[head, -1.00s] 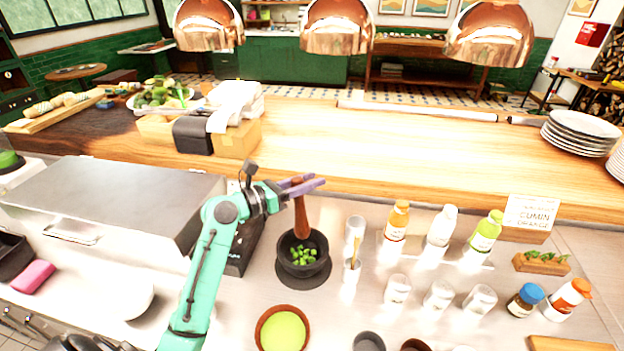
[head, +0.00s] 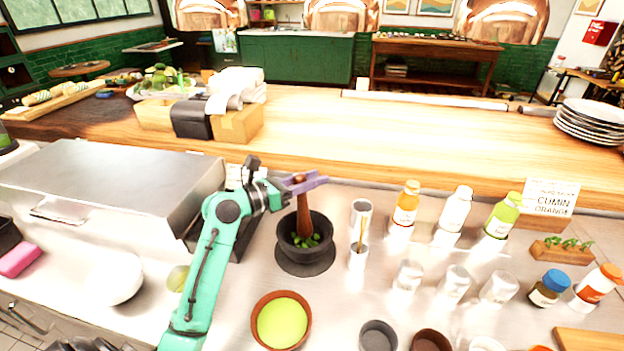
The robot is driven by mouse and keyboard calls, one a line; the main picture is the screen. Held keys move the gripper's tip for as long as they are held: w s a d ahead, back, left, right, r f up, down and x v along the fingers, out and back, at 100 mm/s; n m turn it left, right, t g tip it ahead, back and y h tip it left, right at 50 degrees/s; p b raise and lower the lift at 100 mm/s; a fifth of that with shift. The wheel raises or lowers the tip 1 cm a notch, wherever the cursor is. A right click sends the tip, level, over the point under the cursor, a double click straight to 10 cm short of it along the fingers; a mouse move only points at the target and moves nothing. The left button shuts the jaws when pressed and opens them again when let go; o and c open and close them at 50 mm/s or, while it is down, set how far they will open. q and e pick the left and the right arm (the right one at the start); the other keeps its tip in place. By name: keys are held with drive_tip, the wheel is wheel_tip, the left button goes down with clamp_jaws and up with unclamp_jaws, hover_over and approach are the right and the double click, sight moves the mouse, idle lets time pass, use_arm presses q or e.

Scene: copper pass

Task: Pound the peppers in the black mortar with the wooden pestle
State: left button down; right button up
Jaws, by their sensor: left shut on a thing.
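The black mortar (head: 287,246) stands on a dark round mat (head: 304,268) on the steel counter. Green pepper pieces (head: 297,240) lie inside it, partly hidden by the pestle and the rim. The wooden pestle (head: 303,213) is nearly upright, its lower end down inside the mortar among the peppers. My left gripper (head: 305,182), with purple fingers, is shut on the top of the pestle above the mortar. My right gripper is not in view.
A bowl of green stuff (head: 282,322) stands in front of the mortar. Metal cups (head: 361,213) stand close to its right, with several bottles (head: 404,206) beyond. A steel box (head: 110,190) is at left. The wooden ledge (head: 400,140) runs behind.

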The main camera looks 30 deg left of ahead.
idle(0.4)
use_arm(q)
drive_tip(key=p, duration=0.7)
drive_tip(key=shift+f, duration=0.1)
idle(2.5)
